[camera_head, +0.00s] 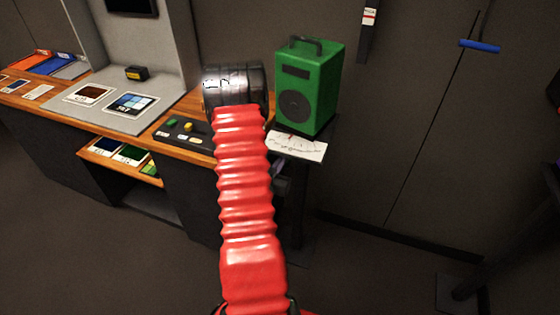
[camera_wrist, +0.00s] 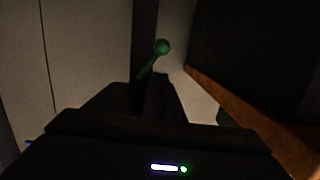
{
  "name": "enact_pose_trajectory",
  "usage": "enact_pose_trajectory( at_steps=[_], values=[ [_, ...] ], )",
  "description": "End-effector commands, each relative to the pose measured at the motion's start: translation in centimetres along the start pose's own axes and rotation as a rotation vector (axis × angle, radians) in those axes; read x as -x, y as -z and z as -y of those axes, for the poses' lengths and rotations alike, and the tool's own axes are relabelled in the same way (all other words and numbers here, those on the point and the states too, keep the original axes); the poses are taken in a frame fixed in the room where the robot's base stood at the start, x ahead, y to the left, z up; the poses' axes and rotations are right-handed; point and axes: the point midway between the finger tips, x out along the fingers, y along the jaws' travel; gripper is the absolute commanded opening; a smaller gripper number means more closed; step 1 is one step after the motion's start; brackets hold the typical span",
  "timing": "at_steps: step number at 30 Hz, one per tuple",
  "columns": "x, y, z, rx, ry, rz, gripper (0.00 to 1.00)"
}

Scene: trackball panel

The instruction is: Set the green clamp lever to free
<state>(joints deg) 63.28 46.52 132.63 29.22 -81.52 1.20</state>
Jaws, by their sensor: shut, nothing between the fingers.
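The green clamp lever shows in the wrist view as a round green knob (camera_wrist: 162,47) on a short slanted green stem that runs down and left. My gripper (camera_wrist: 160,82) is a dark shape below the lever in that view, shut and empty.
A wooden-topped bench (camera_head: 180,143) with cards and a small control panel stands left of my arm. A green speaker-like box (camera_head: 307,88) stands on a narrow stand to the right, with a white dial card (camera_head: 297,146) at its front.

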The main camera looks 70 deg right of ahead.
Motion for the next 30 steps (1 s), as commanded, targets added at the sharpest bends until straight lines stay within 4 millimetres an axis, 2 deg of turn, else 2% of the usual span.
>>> enact_pose_trajectory(
  at_steps=[4, 9, 30],
  values=[
    [-0.3, -1.3, 0.0, 0.0, 0.0, 0.002, 0.0],
    [-0.4, -1.9, 0.1, -0.001, 0.002, 0.0, 0.0],
    [-0.6, -2.2, -0.7, 0.055, -0.016, 0.001, 0.0]
  ],
)
